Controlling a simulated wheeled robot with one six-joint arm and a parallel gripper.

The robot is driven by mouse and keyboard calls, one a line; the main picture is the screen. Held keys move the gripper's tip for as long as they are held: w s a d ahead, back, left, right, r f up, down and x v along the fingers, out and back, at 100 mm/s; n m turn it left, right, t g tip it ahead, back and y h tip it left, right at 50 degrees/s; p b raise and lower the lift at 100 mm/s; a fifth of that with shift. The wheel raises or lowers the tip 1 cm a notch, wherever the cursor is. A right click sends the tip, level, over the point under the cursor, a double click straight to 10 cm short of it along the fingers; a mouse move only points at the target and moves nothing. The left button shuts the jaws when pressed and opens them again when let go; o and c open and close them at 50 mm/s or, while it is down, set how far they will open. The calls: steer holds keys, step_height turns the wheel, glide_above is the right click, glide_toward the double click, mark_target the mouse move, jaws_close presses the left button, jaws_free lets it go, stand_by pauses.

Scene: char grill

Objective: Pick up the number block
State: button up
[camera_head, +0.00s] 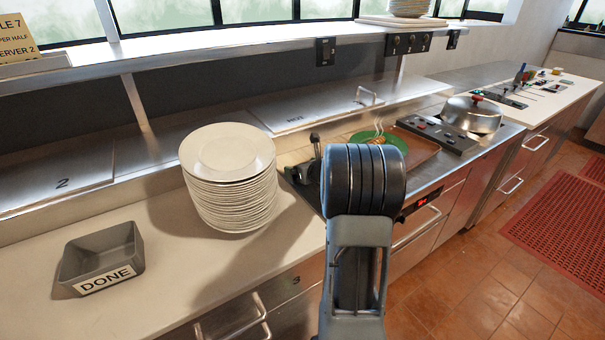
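I cannot make out a number block in this view. A sign (24,42) at the upper left, on the shelf, is cut off by the picture edge and carries a 7 and the words "SERVER 2". A grey open tray (125,262) labelled "DONE" stands on the counter at the lower left and looks empty. My arm rises in the middle foreground, with a dark rounded joint at its top. My gripper itself does not show, and the arm hides part of the counter and stove behind it.
A tall stack of white plates (228,152) stands left of my arm. A dark lever-like fitting (315,147) sits beside it. A green round item (393,148), steaming, lies behind my arm. A lidded pot (471,115) stands right. A shelf (200,46) runs above the counter (190,290).

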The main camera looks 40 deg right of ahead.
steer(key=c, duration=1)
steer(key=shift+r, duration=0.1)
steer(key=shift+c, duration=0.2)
